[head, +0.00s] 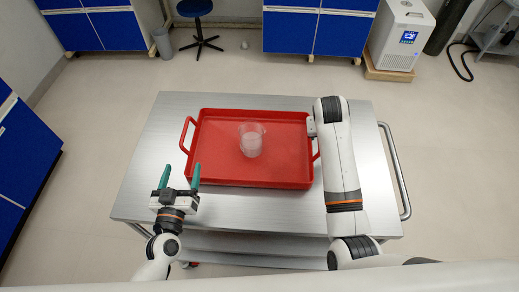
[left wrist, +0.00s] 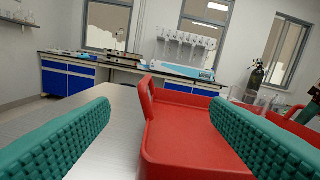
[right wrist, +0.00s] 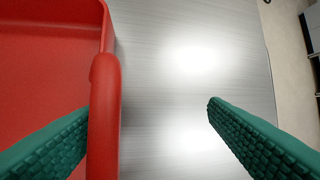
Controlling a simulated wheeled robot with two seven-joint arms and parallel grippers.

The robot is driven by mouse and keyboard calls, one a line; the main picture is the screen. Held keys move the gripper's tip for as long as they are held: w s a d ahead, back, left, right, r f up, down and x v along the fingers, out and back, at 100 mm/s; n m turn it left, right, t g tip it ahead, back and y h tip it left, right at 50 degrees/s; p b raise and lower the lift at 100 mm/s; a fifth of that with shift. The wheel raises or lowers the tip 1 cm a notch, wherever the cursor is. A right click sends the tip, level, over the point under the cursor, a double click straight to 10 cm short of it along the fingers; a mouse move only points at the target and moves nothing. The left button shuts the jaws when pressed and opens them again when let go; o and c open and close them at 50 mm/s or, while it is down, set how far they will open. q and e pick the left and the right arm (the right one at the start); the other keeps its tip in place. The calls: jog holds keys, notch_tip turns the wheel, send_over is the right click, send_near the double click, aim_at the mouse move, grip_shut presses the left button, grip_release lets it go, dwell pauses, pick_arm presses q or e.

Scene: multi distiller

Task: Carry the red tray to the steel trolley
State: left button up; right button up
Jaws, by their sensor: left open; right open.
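The red tray (head: 215,172) lies flat on the steel trolley (head: 150,190), with a handle at each end. A clear beaker (head: 251,140) stands upright inside it. My left gripper (head: 181,168) is open and empty at the tray's front left corner. In the left wrist view its fingers point towards the tray (left wrist: 180,155) and its raised left handle (left wrist: 146,98). My right gripper (right wrist: 150,105) is open at the tray's right handle (right wrist: 104,110). One finger is on the tray side, partly hidden by the handle, and the other is over bare steel.
The trolley's push bar (head: 397,170) is on the right. Blue cabinets (head: 318,28) line the back, with a stool (head: 198,25) and a white machine (head: 402,35) there. The floor around the trolley is clear.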

jog(key=v, duration=1.1)
jog(key=shift+s+r, duration=0.1)
jog(key=shift+r, duration=0.1)
